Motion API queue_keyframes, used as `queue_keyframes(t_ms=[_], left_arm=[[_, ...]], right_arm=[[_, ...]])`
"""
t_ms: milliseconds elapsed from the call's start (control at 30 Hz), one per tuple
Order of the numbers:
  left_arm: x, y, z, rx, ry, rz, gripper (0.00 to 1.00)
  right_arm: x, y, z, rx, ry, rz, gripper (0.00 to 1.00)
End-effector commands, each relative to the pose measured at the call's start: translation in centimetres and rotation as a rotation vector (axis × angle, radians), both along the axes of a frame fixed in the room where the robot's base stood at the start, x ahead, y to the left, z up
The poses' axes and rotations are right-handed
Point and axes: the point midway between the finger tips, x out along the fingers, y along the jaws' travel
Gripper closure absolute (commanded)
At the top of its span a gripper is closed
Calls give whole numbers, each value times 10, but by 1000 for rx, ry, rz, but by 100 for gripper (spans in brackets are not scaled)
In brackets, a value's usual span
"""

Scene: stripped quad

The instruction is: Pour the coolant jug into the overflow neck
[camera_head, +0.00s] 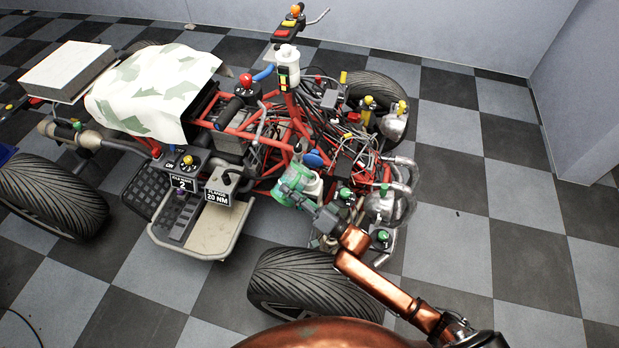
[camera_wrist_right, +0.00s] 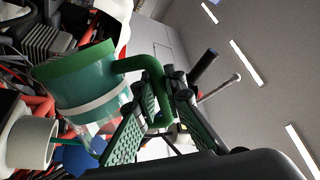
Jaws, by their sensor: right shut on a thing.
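The green coolant jug (camera_head: 293,187) is in the head view, just above the red frame near the middle of the quad. In the wrist view the jug (camera_wrist_right: 85,82) is a green body with a pale band and a green loop handle. My right gripper (camera_head: 322,212) is shut on that handle; its ribbed fingers (camera_wrist_right: 158,115) show in the wrist view. A white round neck (camera_wrist_right: 28,142) opens beside the jug's clear end, with a gap between them. A thin teal line shows at its mouth; I cannot tell if it is liquid. In the head view a white part (camera_head: 313,183) sits behind the jug. My left gripper is not in view.
A front tyre (camera_head: 305,282) and a tray with a "20 NM" label (camera_head: 216,197) lie near my right arm. Cables, red frame tubes and a white bottle (camera_head: 286,62) crowd the quad.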

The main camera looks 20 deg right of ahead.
Motion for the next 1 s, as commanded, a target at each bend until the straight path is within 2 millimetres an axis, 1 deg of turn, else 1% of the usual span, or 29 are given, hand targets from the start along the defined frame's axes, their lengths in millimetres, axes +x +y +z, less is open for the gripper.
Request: queue_keyframes(t_ms=[1000], left_arm=[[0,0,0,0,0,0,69]], right_arm=[[1,-2,5,32,8,4,100]])
